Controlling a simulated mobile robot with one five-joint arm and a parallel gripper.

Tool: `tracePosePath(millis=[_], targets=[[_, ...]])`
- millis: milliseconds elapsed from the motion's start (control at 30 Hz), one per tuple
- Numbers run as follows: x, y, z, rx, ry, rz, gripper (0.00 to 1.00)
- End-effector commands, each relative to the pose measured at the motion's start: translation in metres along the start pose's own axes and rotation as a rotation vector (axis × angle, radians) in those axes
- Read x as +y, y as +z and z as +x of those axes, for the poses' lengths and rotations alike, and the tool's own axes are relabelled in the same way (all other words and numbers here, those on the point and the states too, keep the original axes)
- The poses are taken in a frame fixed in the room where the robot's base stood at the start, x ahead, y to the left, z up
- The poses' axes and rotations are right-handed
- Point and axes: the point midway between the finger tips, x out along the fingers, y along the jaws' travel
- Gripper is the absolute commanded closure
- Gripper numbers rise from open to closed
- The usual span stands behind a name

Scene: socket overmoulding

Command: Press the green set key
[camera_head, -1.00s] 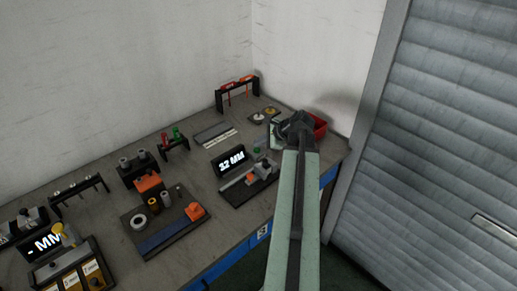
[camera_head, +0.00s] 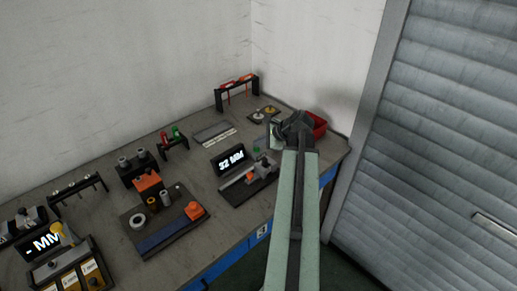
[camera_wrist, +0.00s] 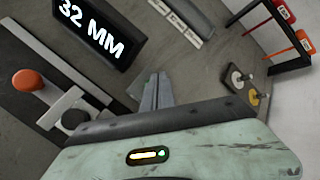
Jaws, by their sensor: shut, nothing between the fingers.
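The green set key (camera_head: 257,149) is a small green spot on the bench, just right of the black display (camera_head: 230,160). The display reads 32 MM and shows large at the top left of the wrist view (camera_wrist: 98,30). My gripper (camera_head: 274,143) is above the bench, slightly right of the key in the head view. In the wrist view my gripper's fingers (camera_wrist: 154,88) are together with nothing between them, pointing down at the bench right of the display. I cannot make out the key there; the fingers probably cover it. Contact with it cannot be told.
A slide fixture with an orange knob (camera_wrist: 27,80) lies left of my gripper. A black rack with red tools (camera_head: 237,87) stands behind, near discs on a plate (camera_head: 264,114). A red bin (camera_head: 319,126) is to the right. A wall closes the back.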

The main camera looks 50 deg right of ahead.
Motion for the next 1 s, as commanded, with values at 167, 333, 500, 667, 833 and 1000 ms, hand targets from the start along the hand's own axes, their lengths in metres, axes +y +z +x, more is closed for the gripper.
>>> tracePosePath(millis=[167,333,500,667,833,1000], targets=[[0.0012,-0.0010,0.0021,0.000,0.000,0.000,1.00],[0.0012,-0.0008,0.0021,0.000,0.000,0.000,1.00],[0.0020,-0.0015,0.0033,0.000,0.000,0.000,1.00],[0.0031,-0.0024,0.0048,0.000,0.000,-0.001,1.00],[0.0041,-0.0034,0.0063,0.000,0.000,-0.001,1.00],[0.0051,-0.0044,0.0078,-0.001,0.001,-0.001,1.00]])
